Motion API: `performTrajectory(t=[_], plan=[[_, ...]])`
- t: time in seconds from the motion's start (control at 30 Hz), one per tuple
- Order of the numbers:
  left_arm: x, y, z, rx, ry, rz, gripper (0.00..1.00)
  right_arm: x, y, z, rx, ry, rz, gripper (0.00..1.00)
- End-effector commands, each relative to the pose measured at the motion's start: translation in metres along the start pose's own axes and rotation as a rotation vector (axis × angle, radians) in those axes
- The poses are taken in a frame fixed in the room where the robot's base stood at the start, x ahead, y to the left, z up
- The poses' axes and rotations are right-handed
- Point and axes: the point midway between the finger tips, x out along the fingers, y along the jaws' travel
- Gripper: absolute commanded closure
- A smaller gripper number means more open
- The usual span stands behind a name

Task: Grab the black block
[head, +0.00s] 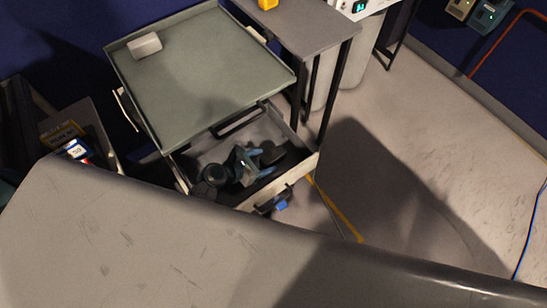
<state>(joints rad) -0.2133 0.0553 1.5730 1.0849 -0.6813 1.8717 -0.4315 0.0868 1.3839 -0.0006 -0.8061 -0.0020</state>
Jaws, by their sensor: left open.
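I make out neither of my grippers in the head view. No thing shows clearly as a black block. A dark lump (272,155) lies in the open drawer, and its shape is too shadowed to tell. Beside it in the drawer are a grey-blue object (243,167) and a dark round object (213,175). The drawer (294,178) is pulled out below the green-grey top of a cart (200,85). Nothing is seen touching these objects from above.
A light grey block (145,45) sits on the cart top. A yellow object (268,4) is on the grey table (310,30) behind. A large scratched grey surface (150,240) fills the foreground and hides what is below it. Open floor (430,150) lies right.

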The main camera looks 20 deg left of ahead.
Motion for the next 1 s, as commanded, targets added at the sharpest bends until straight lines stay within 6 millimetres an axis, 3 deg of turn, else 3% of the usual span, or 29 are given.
performTrajectory(t=[0.3, 0.57, 0.83, 1.0], plan=[[0.043, 0.001, 0.004, -0.001, 0.000, 0.001, 0.37, -0.001, 0.000, -0.001, 0.000, -0.008, 0.000, 0.42], [0.047, 0.001, 0.004, 0.000, 0.000, 0.001, 0.37, -0.008, 0.000, -0.009, 0.000, 0.009, 0.000, 0.42], [0.047, 0.001, 0.004, 0.000, 0.000, 0.002, 0.86, -0.005, -0.001, -0.001, 0.000, -0.006, -0.001, 0.42], [0.046, 0.001, 0.004, 0.000, 0.000, 0.002, 0.88, -0.005, -0.001, 0.001, 0.000, -0.008, -0.001, 0.42]])
